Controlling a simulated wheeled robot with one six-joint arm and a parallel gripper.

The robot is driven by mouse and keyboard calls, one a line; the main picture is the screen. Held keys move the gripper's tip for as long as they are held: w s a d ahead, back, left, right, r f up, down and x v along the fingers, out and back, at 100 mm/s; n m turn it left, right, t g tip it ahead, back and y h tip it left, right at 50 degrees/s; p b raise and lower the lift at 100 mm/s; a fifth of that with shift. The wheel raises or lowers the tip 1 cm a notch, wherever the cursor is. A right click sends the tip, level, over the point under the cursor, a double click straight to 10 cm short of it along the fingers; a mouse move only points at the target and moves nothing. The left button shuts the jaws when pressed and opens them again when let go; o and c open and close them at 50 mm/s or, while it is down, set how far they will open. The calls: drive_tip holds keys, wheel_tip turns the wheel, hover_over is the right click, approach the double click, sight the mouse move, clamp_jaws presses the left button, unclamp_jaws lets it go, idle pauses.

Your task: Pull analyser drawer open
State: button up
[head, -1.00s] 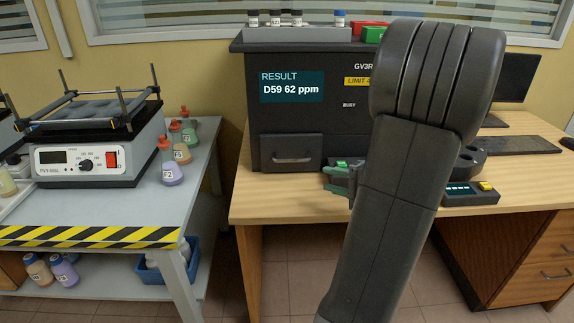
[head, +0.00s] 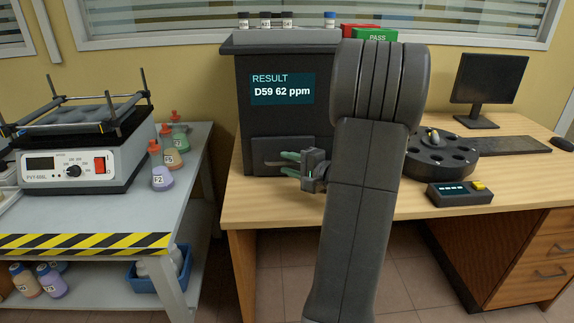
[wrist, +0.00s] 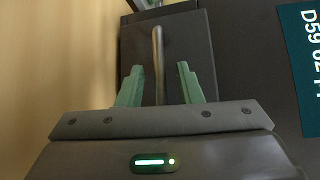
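The dark analyser (head: 262,120) stands on the wooden desk, its screen reading "D59 62 ppm". Its drawer (head: 262,149) is low on the front and looks shut. In the wrist view the drawer front (wrist: 190,50) carries a metal bar handle (wrist: 158,62). My gripper (head: 285,160) is in front of the drawer at handle height. In the wrist view its green fingers (wrist: 160,84) are open, one on each side of the handle bar, with gaps showing on both sides. My arm hides the analyser's right side in the head view.
Sample vials (head: 265,20) stand on top of the analyser near red and green trays. A round dark carousel (head: 440,155) and a small keypad box (head: 460,194) are on the desk to the right. A shaker (head: 80,160) and bottles (head: 162,178) occupy the left bench.

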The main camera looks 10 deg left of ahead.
drive_tip(key=shift+w+a, duration=0.25)
drive_tip(key=shift+a, duration=0.2)
clamp_jaws()
drive_tip(key=shift+s+f, duration=0.1)
drive_tip(key=s+d+b, duration=0.1)
drive_tip(key=s, duration=0.3)
drive_tip(key=s+d+b, duration=0.1)
drive_tip(key=s, duration=0.3)
drive_tip(key=s+d+b, duration=0.1)
drive_tip(key=s+b, duration=0.1)
drive_tip(key=s, duration=0.2)
drive_tip(key=shift+s+d, duration=0.3)
drive_tip(key=shift+d, duration=0.05)
unclamp_jaws()
